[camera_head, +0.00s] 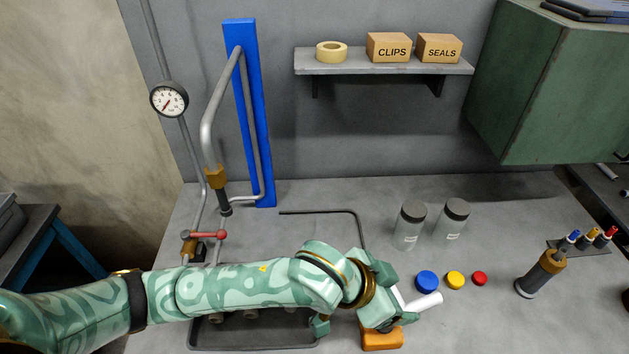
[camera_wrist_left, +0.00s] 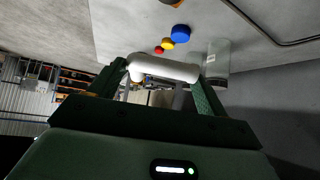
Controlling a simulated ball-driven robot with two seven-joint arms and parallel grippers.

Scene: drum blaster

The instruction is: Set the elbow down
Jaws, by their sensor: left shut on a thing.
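The white elbow (camera_head: 425,302) is a short bent tube. My left gripper (camera_head: 400,299) is shut on it, over the front middle of the bench, in the head view. In the left wrist view the elbow (camera_wrist_left: 165,68) lies across between the two fingers of my left gripper (camera_wrist_left: 165,85). Part of it is hidden by the gripper in the head view. I cannot tell whether it touches the bench. My right gripper is not in view.
Two clear jars (camera_head: 408,230) (camera_head: 449,225) stand behind. A dark tray (camera_head: 250,347) is partly under my arm, an orange block (camera_head: 382,340) below the gripper. Free bench lies front right.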

